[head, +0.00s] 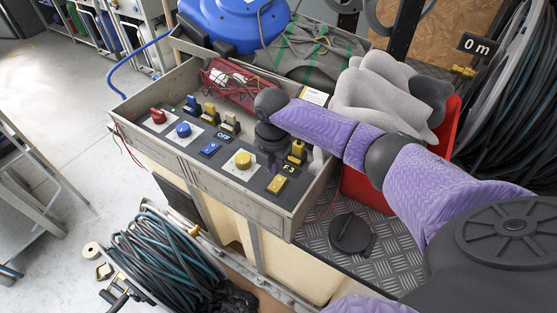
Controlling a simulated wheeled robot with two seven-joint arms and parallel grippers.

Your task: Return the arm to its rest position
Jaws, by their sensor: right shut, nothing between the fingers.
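My right arm (322,128), in a purple patterned sleeve, reaches in from the right over a grey control box. My right gripper (271,160) points down over the panel, between the yellow knob (243,160) and a yellow-handled switch (296,153). It is shut and empty. Its tips are small and dark, so I cannot tell whether they touch the panel. My left gripper is not in view.
The control box (220,185) also carries a red knob (158,116) and a blue knob (183,130). A red bin (368,190) with grey stuffed cloth (385,98) stands beneath my forearm. A hose reel (165,258) is at lower left; another (520,100) is at right.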

